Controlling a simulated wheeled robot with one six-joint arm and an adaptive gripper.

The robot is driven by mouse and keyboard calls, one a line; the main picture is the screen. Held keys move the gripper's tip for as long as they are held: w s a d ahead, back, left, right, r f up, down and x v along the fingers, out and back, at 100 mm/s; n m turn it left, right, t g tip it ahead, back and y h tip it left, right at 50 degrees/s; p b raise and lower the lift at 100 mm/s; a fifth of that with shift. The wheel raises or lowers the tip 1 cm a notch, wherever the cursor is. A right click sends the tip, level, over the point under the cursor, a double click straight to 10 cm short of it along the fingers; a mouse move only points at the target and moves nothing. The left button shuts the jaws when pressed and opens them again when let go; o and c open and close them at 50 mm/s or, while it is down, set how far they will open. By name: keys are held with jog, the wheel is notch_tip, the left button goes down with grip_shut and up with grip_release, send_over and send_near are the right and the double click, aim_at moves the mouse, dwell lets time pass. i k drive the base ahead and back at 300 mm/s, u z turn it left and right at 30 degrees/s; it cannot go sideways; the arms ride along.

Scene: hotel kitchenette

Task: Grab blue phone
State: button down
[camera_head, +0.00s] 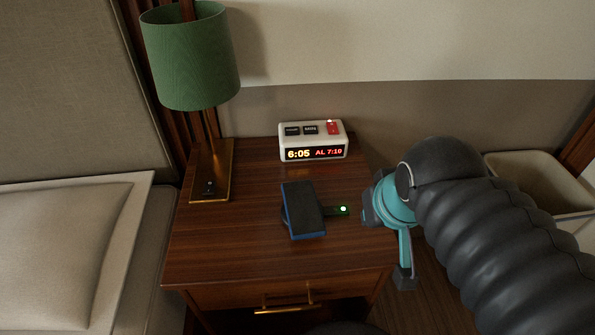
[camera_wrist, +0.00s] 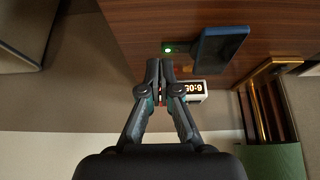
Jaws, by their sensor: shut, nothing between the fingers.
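The blue phone (camera_head: 303,210) lies tilted on a dark charging stand on the nightstand top, its dark face up and its blue edge showing. The stand's base (camera_head: 341,210) has a lit green light. In the wrist view the phone (camera_wrist: 221,46) is at the upper right, with the stand's green light (camera_wrist: 168,49) to its left. My gripper (camera_wrist: 160,67) is shut and empty, apart from the phone. In the head view it is at the nightstand's right edge, right of the phone, partly hidden by my arm.
The wooden nightstand (camera_head: 230,245) has a drawer with a brass handle. A white alarm clock (camera_head: 313,141) stands behind the phone. A green-shaded lamp (camera_head: 192,60) stands at the left, beside the bed (camera_head: 70,250). A beige bin (camera_head: 535,180) is at the right.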

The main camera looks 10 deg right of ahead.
aim_at(303, 211)
jog(key=k, duration=1)
jog(key=z, duration=1.3)
jog(key=i, duration=1.1)
jog(key=u, duration=1.45)
